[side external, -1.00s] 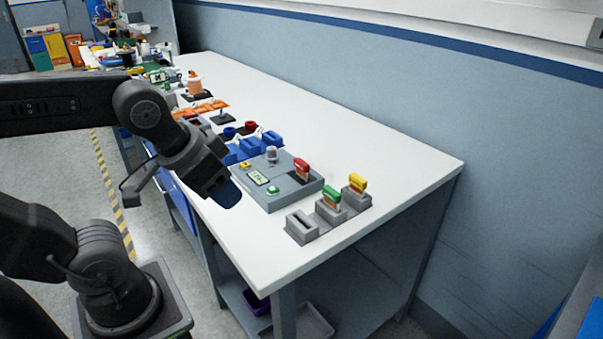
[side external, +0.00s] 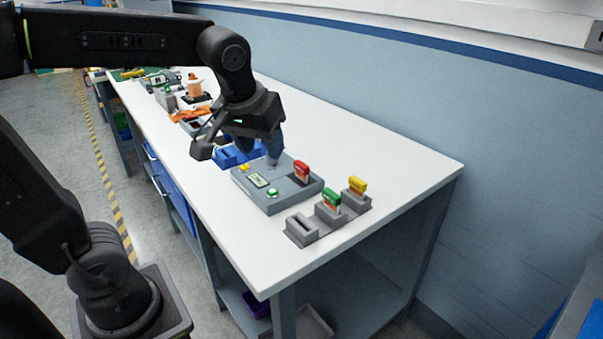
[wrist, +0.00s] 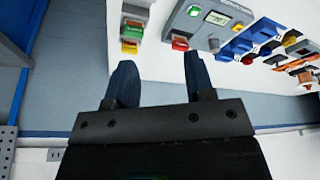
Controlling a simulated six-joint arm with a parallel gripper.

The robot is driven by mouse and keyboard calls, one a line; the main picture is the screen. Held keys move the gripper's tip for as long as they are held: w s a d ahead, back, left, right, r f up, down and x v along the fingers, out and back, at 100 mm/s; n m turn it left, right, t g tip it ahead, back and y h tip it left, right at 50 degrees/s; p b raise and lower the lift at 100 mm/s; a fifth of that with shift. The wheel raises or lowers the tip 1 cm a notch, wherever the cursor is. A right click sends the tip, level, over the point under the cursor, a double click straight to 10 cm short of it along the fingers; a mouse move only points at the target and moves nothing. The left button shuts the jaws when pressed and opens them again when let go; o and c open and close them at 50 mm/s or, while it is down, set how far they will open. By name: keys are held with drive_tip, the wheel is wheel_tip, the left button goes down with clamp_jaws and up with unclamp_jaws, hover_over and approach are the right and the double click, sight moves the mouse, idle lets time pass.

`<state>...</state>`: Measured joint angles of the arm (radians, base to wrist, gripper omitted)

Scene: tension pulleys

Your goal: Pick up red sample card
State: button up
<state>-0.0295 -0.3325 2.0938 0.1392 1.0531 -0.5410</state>
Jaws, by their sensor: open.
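The red sample card (side external: 302,169) stands upright in a slot at the right rear of a grey device box (side external: 275,200). In the wrist view the red card (wrist: 180,43) is just beyond the fingertips, closer to the right finger. My gripper (side external: 274,156) is open and empty, pointing down above the rear of the device, to the left of the card. Both fingers of my gripper (wrist: 160,65) show apart in the wrist view. The finger hides part of the device's knob in the side view.
A grey stepped rack (side external: 301,231) to the right holds a green card (side external: 331,197) and a yellow card (side external: 358,185); its front slot is empty. Blue holders (side external: 228,158) stand behind the device to the left. The table between rack and wall is clear.

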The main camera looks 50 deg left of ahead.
drive_tip(key=w+a+n+g+y, duration=0.2)
drive_tip(key=w+a+n, duration=0.3)
drive_tip(key=w, duration=0.5)
drive_tip(key=n+g+y, duration=0.1)
drive_tip(key=n+g, duration=0.1)
drive_tip(key=n, duration=0.5)
approach(302, 164)
drive_tip(key=x, duration=1)
drive_tip(key=shift+a+f, duration=0.1)
clamp_jaws()
